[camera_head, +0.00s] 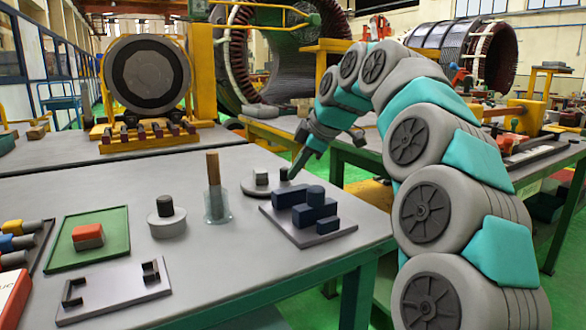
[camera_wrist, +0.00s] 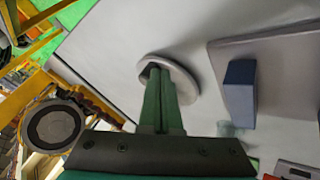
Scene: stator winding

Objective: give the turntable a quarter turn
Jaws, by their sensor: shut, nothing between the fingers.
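The turntable appears to be the low light-grey disc (camera_head: 254,188) near the table's far right edge, with a dark central knob (camera_head: 261,178) and a dark upright piece (camera_head: 284,174) at its right. My gripper (camera_head: 292,177) reaches down from the right, its tip close to that dark piece; contact cannot be told. In the wrist view, the disc (camera_wrist: 185,83) lies beneath my gripper (camera_wrist: 160,72). Its two green fingers are shut together with nothing between them. They point at the disc and hide much of its middle. A small dark bit shows beside the fingertips.
A grey plate (camera_head: 318,240) with dark blue blocks stands close in front of the disc. A clear cup (camera_head: 217,208) holding a wooden-handled stick stands left of it. Further left are a knobbed round piece (camera_head: 167,226), a green tray (camera_head: 62,256) and a bracket plate (camera_head: 115,295).

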